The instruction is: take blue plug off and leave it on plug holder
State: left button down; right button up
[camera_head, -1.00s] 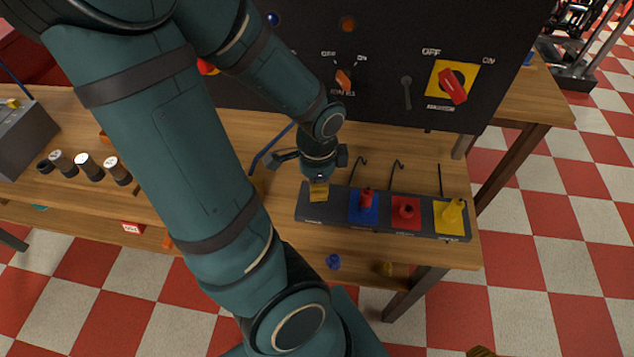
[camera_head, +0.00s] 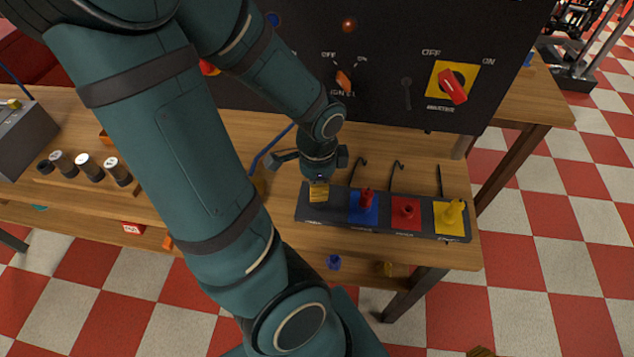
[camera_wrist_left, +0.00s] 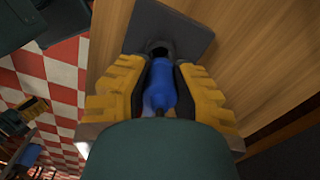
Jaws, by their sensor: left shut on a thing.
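My left gripper (camera_head: 319,192) is over the dark left end of the plug holder (camera_head: 334,213). In the left wrist view, its yellow-padded fingers (camera_wrist_left: 160,95) are shut on the blue plug (camera_wrist_left: 161,88). The plug's far end is at a round dark socket (camera_wrist_left: 159,47) in a dark plate (camera_wrist_left: 178,28); I cannot tell how deep it sits. In the head view the gripper hides the plug. A yellow ribbed piece (camera_head: 482,352) at the bottom edge resembles a finger pad of my right gripper; its opening does not show.
Red plugs stand on the holder's blue (camera_head: 364,205) and red (camera_head: 405,213) panels, and a yellow plug (camera_head: 454,211) on its yellow panel. Black hooks (camera_head: 397,172) rise behind. A black switch panel (camera_head: 400,60) stands at the back. Blue (camera_head: 334,262) and yellow (camera_head: 384,268) pieces are below the tabletop.

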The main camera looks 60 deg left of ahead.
pick_arm(q)
jog(key=shift+f+b, duration=0.3)
jog(key=shift+f, duration=0.05)
dwell(3.3)
dwell(0.7)
jog(key=shift+r, duration=0.1)
dwell(1.6)
